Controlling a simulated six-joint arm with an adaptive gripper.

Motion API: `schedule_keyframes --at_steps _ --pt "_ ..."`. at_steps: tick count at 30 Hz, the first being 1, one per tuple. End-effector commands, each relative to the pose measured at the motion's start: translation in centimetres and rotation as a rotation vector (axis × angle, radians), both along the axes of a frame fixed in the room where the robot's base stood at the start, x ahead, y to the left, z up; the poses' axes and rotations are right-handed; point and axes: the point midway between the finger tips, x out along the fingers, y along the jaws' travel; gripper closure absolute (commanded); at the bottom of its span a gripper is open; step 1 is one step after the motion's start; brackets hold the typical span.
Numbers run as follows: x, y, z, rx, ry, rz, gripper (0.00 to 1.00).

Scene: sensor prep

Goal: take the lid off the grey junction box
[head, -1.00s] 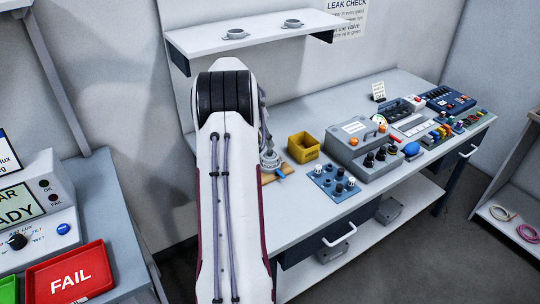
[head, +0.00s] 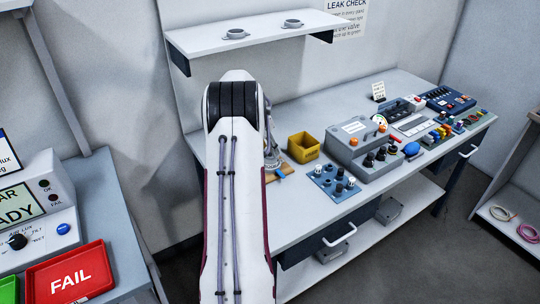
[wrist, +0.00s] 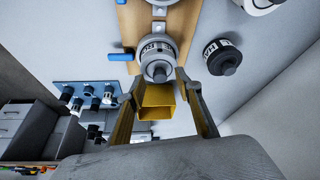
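I cannot tell for certain which thing is the grey junction box. Two plain grey boxes, one at the right (head: 389,211) and one further left (head: 333,251), sit on the shelf under the bench in the head view. In the wrist view my gripper (wrist: 160,78) is open, its two fingers spread. A round grey labelled fitting (wrist: 157,62) on a wooden board (wrist: 130,25) lies just past the fingertips; whether they touch it is unclear. A blue handle (wrist: 121,57) is beside it. In the head view my arm hides most of this spot.
A yellow bin (head: 303,147), a blue knob panel (head: 333,184) and a grey test unit (head: 345,150) stand on the bench right of my arm. A dark-capped round part (wrist: 222,57) lies near the board. A wall shelf (head: 262,37) overhangs the back.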

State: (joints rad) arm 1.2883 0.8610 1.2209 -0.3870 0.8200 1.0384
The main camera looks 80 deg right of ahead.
Motion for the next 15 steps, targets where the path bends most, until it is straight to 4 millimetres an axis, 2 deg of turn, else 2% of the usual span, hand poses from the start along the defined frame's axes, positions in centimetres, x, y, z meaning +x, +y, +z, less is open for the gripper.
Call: schedule_keyframes --at_steps 4,15 --pt "-0.18 -0.31 -0.84 0.0 -0.001 0.0 0.65" --pt "-0.18 -0.34 -0.9 -0.001 0.0 0.0 0.65"
